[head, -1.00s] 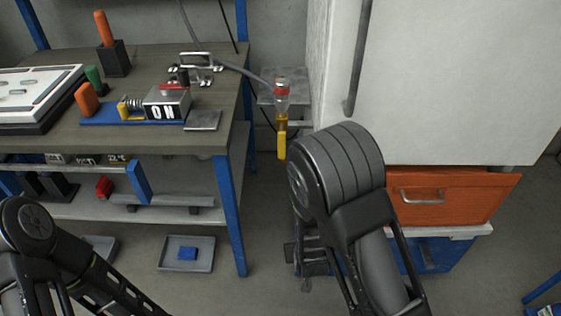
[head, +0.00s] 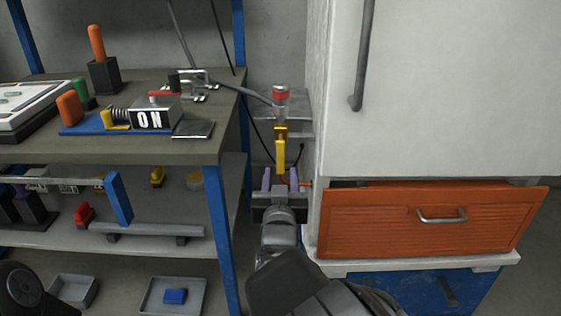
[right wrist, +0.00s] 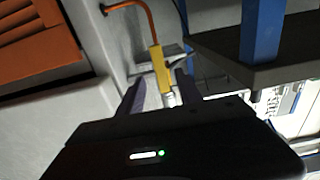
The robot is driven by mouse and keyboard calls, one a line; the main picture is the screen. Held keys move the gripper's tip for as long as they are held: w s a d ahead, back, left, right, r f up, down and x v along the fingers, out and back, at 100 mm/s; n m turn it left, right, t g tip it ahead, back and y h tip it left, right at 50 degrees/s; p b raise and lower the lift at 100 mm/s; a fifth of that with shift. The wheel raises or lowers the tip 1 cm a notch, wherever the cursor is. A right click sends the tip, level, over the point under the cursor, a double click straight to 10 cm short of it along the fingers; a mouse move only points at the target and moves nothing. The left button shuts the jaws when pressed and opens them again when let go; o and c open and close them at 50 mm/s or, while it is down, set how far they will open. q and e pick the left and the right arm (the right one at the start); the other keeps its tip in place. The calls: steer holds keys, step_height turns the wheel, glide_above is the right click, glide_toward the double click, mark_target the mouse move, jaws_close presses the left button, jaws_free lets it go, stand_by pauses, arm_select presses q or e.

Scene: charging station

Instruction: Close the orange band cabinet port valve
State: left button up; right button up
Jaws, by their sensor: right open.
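The valve has a long yellow handle (head: 281,155) that points straight down below a brass-coloured body (head: 281,132), at the left side of the white cabinet (head: 440,90). Its orange band looks like the orange drawer front (head: 425,222). My right gripper (head: 280,180) is open, its two purplish fingers on either side of the handle's lower end. In the right wrist view the yellow handle (right wrist: 160,70) shows between and just beyond the fingertips (right wrist: 160,90); I cannot tell whether they touch it. My left gripper is out of view.
An orange hose (right wrist: 140,6) runs from the cabinet side to the valve.

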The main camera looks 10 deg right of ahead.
mark_target(281, 161)
steer(key=b+x, duration=0.2)
steer(key=x, duration=0.4)
steer(key=shift+w+d+f, duration=0.1)
steer(key=shift+w+f, duration=0.05)
steer(key=shift+w, duration=0.15)
steer(key=shift+w+d+b, duration=0.1)
steer(key=shift+w+b, duration=0.2)
steer(key=shift+w, duration=0.2)
jaws_close()
stand_by(0.8)
